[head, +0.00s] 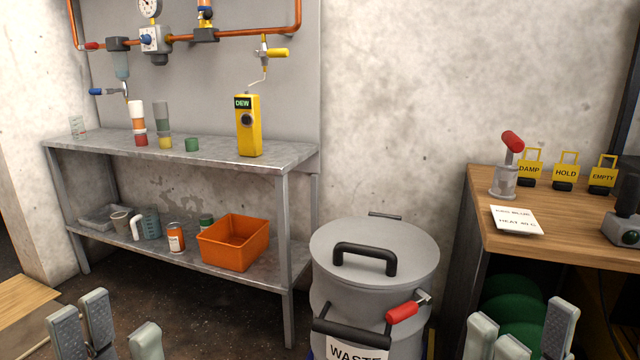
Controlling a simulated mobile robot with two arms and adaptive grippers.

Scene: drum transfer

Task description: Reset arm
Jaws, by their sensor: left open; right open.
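My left gripper (112,335) is at the bottom left of the head view, with its grey fingers spread apart and nothing between them. My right gripper (525,335) is at the bottom right, also open and empty, in front of the wooden bench. Both grippers point upward in the picture and are cut off by its lower edge. A grey drum (375,254) with a closed lid, a black top handle and a "WASTE" label (356,352) stands between them. Neither gripper touches the drum. A red-gripped lever (402,312) sits on the drum's right side.
A metal shelf (290,158) at left holds a yellow "DEW" meter (249,125), several small containers and an orange bin (233,243). A wooden bench (505,244) at right carries yellow tags (566,170), a paper card (516,219) and a red-handled tool (512,142). Pipes run along the wall.

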